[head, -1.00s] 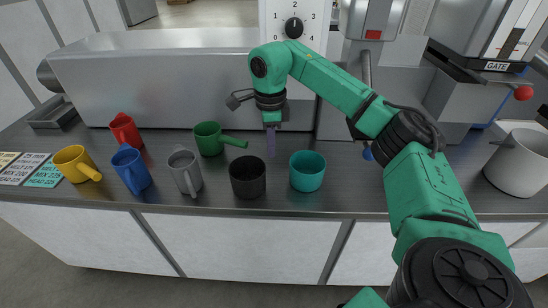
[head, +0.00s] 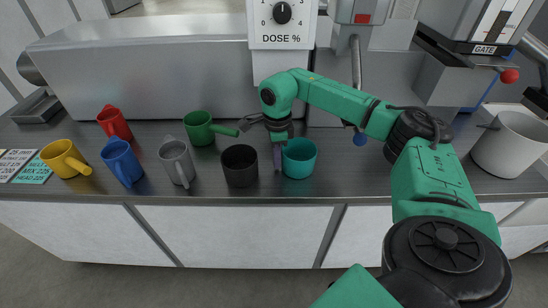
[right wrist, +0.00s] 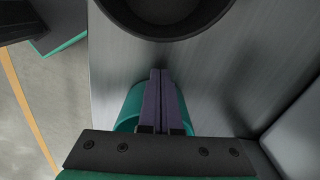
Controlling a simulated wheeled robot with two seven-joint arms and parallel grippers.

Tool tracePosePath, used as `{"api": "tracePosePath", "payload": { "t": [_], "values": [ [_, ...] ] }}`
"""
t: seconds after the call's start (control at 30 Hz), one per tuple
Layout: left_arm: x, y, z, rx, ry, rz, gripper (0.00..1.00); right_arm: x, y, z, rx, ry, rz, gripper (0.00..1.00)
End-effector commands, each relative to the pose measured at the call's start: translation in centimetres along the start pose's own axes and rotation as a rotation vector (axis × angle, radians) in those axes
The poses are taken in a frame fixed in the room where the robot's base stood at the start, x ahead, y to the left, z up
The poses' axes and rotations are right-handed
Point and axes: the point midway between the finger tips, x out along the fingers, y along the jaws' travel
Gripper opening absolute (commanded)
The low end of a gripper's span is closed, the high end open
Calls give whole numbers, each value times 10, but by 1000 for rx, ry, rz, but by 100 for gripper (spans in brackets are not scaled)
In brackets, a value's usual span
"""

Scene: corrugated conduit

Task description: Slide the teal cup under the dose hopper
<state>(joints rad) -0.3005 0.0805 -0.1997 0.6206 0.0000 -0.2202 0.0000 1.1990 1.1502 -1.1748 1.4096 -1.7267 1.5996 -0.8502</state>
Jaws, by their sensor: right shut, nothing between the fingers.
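The teal cup (head: 301,160) stands upright on the steel counter, right of the black cup (head: 240,167). My right gripper (head: 277,167) is shut and empty, pointing down in the gap between these two cups. Its fingertips are low, close beside the teal cup's left side; I cannot tell whether they touch it. In the right wrist view the closed fingers (right wrist: 162,100) partly hide the teal cup (right wrist: 131,108), and the black cup (right wrist: 165,18) is at the top. A panel marked DOSE % (head: 282,24) is behind the cups. A grey spout (head: 356,62) hangs right of it. My left gripper is not in view.
Green (head: 199,128), grey (head: 177,162), blue (head: 122,162), red (head: 114,123) and yellow (head: 64,158) mugs stand to the left. A white pot (head: 508,145) and a GATE unit (head: 484,49) are at right.

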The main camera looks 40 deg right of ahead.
Motion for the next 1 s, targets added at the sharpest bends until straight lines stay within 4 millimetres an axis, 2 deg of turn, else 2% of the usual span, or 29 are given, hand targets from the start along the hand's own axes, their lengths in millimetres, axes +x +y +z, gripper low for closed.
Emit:
{"api": "tracePosePath", "payload": {
  "t": [0.13,0.3,0.47,0.83,1.0],
  "values": [
    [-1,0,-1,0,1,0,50,0,0,-9,4,1,2,0],
    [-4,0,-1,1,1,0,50,0,0,-44,6,3,3,0],
    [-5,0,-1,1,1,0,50,0,0,-65,2,1,1,0],
    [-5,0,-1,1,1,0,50,0,0,-66,0,0,0,0],
    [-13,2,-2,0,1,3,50,-3,3,-58,2,0,2,0]
  ]
}}
